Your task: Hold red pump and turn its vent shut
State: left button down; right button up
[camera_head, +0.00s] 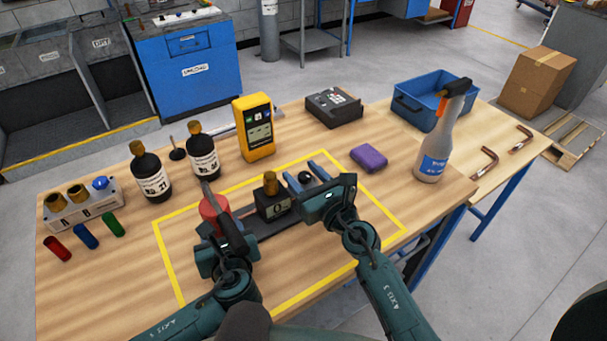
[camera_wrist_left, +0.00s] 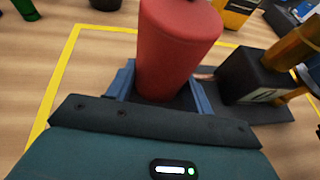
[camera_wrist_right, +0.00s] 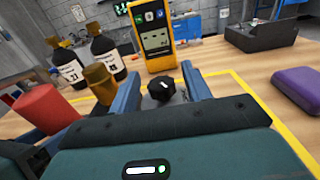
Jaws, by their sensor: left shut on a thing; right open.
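The red pump (camera_head: 209,209) is a red cylinder on the left part of a dark base inside the yellow outline. It also shows in the left wrist view (camera_wrist_left: 176,50). My left gripper (camera_wrist_left: 160,85) is shut on the red pump, with a blue finger on each side. A dark knob with a white mark, apparently the vent (camera_wrist_right: 161,88), lies between the fingers of my right gripper (camera_wrist_right: 162,78). Those fingers are open, with visible gaps to the knob. The knob also shows in the head view (camera_head: 305,178). Whether the vent is shut I cannot tell.
A dark block with a brass top (camera_head: 273,205) stands between the two grippers. Two dark bottles (camera_head: 150,176) and a yellow meter (camera_head: 256,130) stand behind. A purple block (camera_head: 369,158) and a spray bottle (camera_head: 435,150) are to the right. The table's front right is clear.

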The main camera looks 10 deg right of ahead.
jog(key=v, duration=1.2)
jog(key=shift+a, duration=0.1)
jog(key=w+a+r+n+g+y, duration=0.3)
jog(key=w+a+n+y, duration=0.15)
jog(key=y, duration=0.45)
jog(key=d+f+n+g, duration=0.1)
jog(key=d, duration=0.2)
jog(key=d+f+n+g, duration=0.1)
jog(key=d+g, duration=0.1)
jog(key=d, duration=0.2)
jog(key=w+d+f+n+g, duration=0.1)
jog(key=d+g, duration=0.1)
jog(key=d, duration=0.1)
jog(key=shift+w+d+n, duration=0.15)
jog(key=shift+d+n, duration=0.1)
jog(key=x, duration=1.1)
jog(key=shift+a+f, duration=0.15)
jog(key=shift+a, duration=0.2)
